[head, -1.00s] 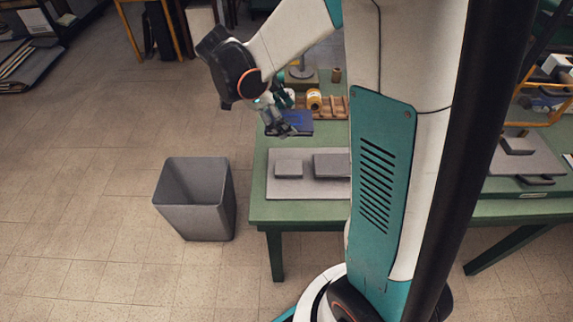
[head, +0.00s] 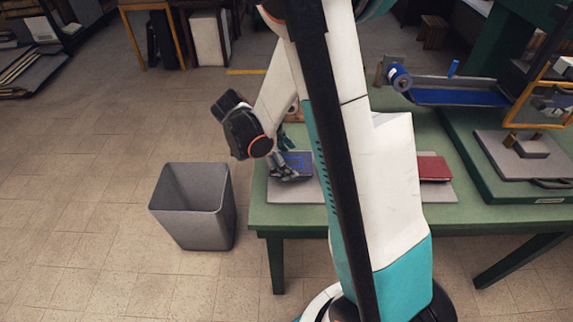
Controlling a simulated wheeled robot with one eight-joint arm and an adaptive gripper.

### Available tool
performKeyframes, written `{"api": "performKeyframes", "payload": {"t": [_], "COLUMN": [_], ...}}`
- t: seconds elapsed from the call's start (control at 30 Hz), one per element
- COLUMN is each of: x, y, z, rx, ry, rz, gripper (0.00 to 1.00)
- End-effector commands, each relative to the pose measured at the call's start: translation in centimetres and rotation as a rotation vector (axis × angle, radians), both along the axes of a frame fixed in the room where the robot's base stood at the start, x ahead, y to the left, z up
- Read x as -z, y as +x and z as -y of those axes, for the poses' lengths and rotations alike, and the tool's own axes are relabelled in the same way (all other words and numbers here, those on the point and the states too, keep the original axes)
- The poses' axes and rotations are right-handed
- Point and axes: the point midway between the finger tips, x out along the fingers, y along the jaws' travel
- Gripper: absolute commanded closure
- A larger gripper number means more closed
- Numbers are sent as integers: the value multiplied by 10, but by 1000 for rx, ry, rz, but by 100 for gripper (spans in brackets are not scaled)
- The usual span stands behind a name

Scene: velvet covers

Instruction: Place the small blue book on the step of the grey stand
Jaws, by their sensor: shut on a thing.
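The small blue book (head: 299,160) has a dark blue cover with a brighter blue rectangular outline. My gripper (head: 284,170) is shut on its left side. The book lies about flat over the left part of the grey stand (head: 284,193), whose flat base shows below it on the green table. The book covers the small grey step there. I cannot tell whether the book touches the step. My arm hides the middle of the stand.
A red book (head: 433,168) lies on the right part of the grey base. A grey bin (head: 192,207) stands on the floor left of the green table (head: 290,220). A press with a blue tray (head: 455,96) stands at the back right.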

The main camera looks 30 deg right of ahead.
Motion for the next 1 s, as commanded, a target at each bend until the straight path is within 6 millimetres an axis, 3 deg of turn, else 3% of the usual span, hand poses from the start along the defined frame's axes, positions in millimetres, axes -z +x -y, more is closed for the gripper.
{"api": "performKeyframes", "payload": {"t": [0.1,0.4,0.43,0.5,0.53,1.0], "x": [15,16,16,16,16,12], "y": [0,0,0,0,0,0], "z": [0,0,0,0,0,-1], "rx": [0,0,0,0,0,-1], "ry": [0,0,0,0,0,0], "rz": [0,0,0,0,0,-1], "gripper": [52,52,24,8,6,6]}}
